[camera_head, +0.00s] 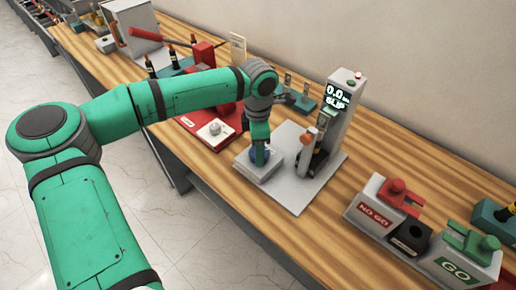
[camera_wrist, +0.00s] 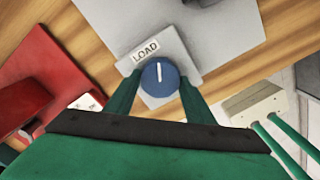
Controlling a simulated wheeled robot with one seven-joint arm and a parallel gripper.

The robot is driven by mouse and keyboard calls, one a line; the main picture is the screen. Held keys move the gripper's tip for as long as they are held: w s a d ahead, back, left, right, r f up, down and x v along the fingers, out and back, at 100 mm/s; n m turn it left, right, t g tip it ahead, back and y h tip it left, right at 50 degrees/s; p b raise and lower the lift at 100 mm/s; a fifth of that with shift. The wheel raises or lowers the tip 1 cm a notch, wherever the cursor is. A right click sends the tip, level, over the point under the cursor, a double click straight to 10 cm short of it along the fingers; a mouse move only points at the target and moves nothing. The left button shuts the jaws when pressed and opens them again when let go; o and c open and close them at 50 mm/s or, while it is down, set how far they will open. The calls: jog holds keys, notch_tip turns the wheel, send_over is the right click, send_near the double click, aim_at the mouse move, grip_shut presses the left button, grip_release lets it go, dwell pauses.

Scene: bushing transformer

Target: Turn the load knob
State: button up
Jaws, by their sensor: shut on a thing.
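The load knob (camera_wrist: 159,77) is a round blue knob with a white pointer line, on a light box with a LOAD label (camera_wrist: 145,50). In the wrist view its pointer stands nearly upright. My gripper (camera_wrist: 158,88) has its green fingers on either side of the knob and is shut on it. In the head view my gripper (camera_head: 260,150) reaches down onto the knob box (camera_head: 258,172), and the knob (camera_head: 258,156) is partly hidden. The tester's display (camera_head: 337,97) reads 0.0 and SLIP.
The tester's grey base plate (camera_head: 297,205) lies right of the knob box, with an upright column. A red device (camera_head: 207,133) stands to the left. NO GO (camera_head: 374,212) and GO (camera_head: 458,268) bins stand at the right. Wood bench shows between them.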

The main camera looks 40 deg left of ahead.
jog(key=o, duration=1.1)
jog(key=shift+c, duration=0.2)
jog(key=shift+r, duration=0.1)
notch_tip(320, 180, up, 11)
jog(key=shift+f, duration=0.2)
